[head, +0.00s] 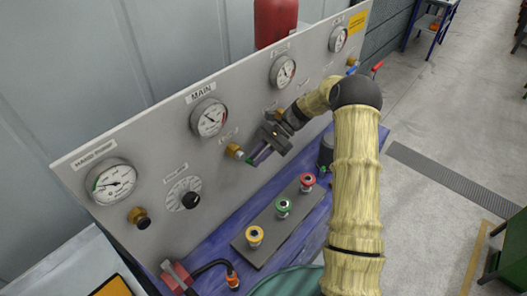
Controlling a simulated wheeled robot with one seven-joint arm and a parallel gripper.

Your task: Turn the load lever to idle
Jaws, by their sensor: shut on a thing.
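My gripper (256,160) is at the grey upright panel, just below and right of the gauge marked MAIN.
The MAIN gauge (209,118) and a black dial knob (189,200) are on the panel (160,150). Yellow, green (283,207) and red buttons stand on a grey block below. A red cylinder (276,20) is behind. Open floor lies right.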

